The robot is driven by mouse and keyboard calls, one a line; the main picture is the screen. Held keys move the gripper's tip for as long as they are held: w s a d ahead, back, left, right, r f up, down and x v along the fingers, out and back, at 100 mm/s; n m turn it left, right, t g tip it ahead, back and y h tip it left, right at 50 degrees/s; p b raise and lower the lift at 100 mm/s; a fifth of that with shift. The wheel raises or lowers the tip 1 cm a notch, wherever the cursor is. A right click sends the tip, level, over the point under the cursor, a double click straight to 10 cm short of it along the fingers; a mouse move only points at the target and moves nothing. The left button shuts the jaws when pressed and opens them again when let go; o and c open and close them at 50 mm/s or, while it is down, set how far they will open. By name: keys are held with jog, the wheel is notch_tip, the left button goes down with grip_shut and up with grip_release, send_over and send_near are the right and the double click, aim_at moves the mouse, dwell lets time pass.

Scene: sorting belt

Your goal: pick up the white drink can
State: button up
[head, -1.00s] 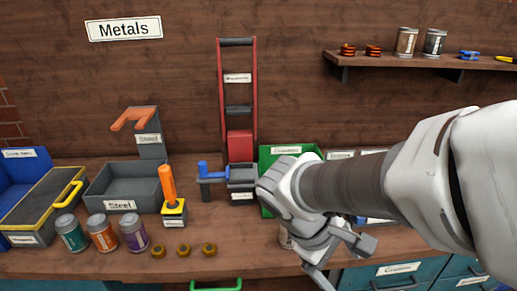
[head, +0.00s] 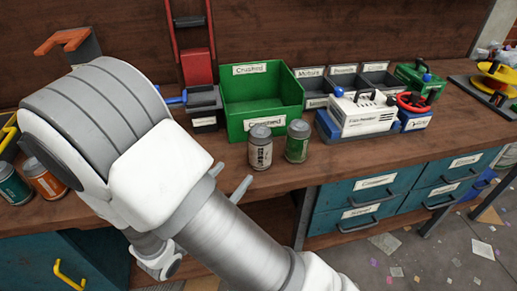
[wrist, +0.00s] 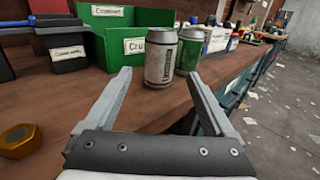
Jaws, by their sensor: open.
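The white drink can (head: 260,147) stands upright near the front edge of the bench, just in front of the green bin. It looks pale with dark print and a silver top. My gripper (head: 232,182) is open and empty, at the bench's front edge to the left of the can in the head view. Both fingers show in the wrist view (wrist: 159,76). A green can (head: 297,142) stands just right of the white can, partly behind it in the wrist view.
The green "Crushed" bin (head: 262,102) stands behind the cans. A white boxed device (head: 362,115) stands to the right. Teal drawers (head: 374,196) lie under the bench edge. A brass nut (wrist: 18,140) lies left of my gripper.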

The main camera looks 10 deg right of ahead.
jog(key=b, duration=0.2)
send_near(265, 138)
jog(key=x, duration=0.5)
jog(key=shift+w, duration=0.1)
jog(key=b+x, duration=0.1)
jog(key=x, duration=0.4)
jog(key=shift+d+f+b, duration=0.1)
jog(key=shift+b, duration=0.3)
jog(key=c, duration=1)
